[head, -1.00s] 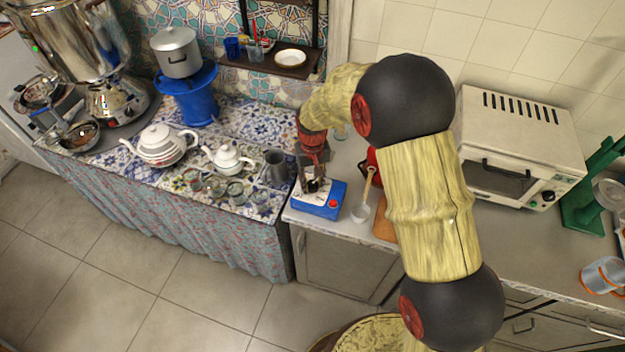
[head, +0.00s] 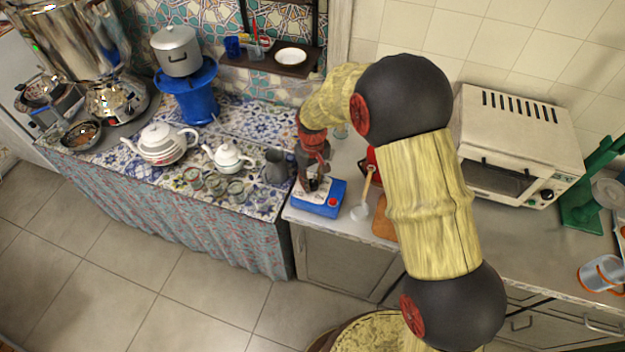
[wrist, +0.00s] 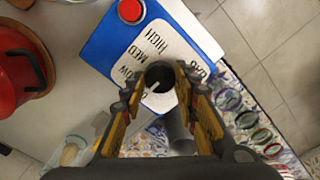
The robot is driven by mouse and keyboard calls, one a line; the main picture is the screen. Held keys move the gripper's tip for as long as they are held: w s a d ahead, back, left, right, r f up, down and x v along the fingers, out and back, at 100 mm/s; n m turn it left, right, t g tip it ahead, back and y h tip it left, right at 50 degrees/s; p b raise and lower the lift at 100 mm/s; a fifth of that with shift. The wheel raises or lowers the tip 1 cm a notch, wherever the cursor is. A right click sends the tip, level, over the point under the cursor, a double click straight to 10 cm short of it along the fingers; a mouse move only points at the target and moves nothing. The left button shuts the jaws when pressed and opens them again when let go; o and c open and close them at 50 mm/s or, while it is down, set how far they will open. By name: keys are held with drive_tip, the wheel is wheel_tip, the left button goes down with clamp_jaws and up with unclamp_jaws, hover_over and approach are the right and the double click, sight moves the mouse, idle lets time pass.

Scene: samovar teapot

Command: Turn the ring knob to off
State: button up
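A blue-and-white control box (head: 320,199) sits at the left end of the grey counter. The wrist view shows its blue face (wrist: 102,45), a red button (wrist: 130,11) and a white label with HIGH, MED and part of LOW readable. The dark, round ring knob (wrist: 160,74) stands on the label and has a pale line on it. My gripper (head: 314,184) points down over the box. In the wrist view its two fingers (wrist: 160,84) flank the knob. I cannot tell whether they press on it. The fingers hide part of the label.
A grey pitcher (head: 276,167) stands close left of the box, with teapots and several glasses beyond. A red pot (wrist: 15,80) and a toaster oven (head: 520,140) are further right.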

sight(312, 183)
drive_tip(key=o, duration=0.5)
wheel_tip(312, 183, up, 12)
idle(0.6)
idle(0.5)
